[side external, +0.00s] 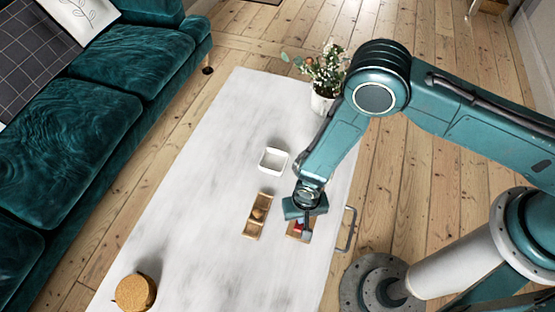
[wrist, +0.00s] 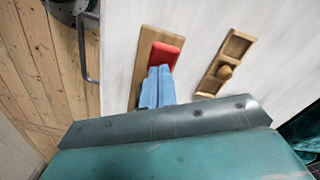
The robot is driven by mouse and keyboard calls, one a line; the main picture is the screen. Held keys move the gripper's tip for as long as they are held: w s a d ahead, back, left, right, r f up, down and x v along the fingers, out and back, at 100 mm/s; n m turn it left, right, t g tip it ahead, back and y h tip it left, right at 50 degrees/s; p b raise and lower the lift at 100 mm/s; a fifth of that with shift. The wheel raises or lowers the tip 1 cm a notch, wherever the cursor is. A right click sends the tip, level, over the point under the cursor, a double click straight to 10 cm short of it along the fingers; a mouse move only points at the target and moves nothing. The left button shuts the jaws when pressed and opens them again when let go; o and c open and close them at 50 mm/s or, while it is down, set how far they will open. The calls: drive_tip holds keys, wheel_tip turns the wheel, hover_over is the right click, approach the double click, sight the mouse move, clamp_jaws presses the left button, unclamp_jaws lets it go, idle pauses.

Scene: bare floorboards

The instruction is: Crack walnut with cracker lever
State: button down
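The walnut (side external: 258,214) sits in the middle of a narrow wooden tray (side external: 250,232) on the white table; the wrist view also shows the walnut (wrist: 225,72) and tray (wrist: 239,45). A red block-like part, likely the cracker lever (wrist: 166,56), lies over a wooden board (wrist: 148,42) right of the tray in the side view. My gripper (side external: 303,231) is low over this board. In the wrist view its bluish fingers (wrist: 158,80) are together, their tips at the red part. Whether they touch it I cannot tell. The cracker's lower part is hidden.
A white square bowl (side external: 273,160) stands behind the tray. A grey metal handle (side external: 347,229) is at the table's right edge. A potted plant (side external: 322,85) stands at the back, a round cork-coloured object (side external: 135,292) at the front left. The table's left side is clear.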

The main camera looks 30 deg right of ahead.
drive_tip(key=shift+f, duration=0.85)
drive_tip(key=shift+r, duration=0.15)
wheel_tip(320, 180, up, 9)
idle(0.8)
